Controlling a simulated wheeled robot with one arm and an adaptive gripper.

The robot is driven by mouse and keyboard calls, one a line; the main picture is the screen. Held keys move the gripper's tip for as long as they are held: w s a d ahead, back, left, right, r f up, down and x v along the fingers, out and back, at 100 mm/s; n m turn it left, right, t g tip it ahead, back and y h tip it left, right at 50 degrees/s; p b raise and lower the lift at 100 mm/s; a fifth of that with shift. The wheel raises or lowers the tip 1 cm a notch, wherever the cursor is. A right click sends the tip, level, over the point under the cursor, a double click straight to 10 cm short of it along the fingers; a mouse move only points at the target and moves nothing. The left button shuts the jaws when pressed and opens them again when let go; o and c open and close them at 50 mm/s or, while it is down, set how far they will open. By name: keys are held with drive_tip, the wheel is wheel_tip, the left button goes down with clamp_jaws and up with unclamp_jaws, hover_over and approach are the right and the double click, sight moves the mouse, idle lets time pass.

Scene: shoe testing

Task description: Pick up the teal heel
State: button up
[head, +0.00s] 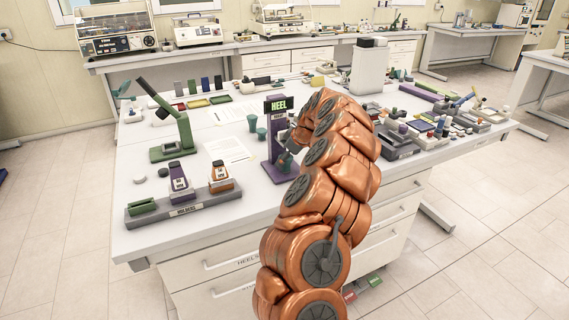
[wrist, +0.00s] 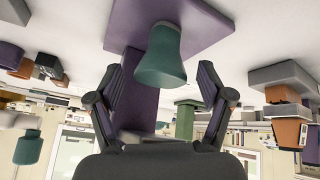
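The teal heel (wrist: 162,58) is a tapered piece, seen upside down in the wrist view with its wide end toward me. It sits against the flat purple plate (wrist: 205,28) of a stand. My gripper (wrist: 160,72) is open, with one dark finger on each side of the heel and a visible gap to both. In the head view my gripper (head: 285,158) is at the purple stand (head: 274,150) with the "HEEL" sign (head: 279,105). My arm and gripper hide most of the heel there.
A green press (head: 172,135) and a grey rack (head: 180,208) with purple and orange pieces are further left. Papers (head: 227,150) lie between. Trays and tools crowd the right side of the table.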

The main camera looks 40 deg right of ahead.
drive_tip(key=c, duration=1.1)
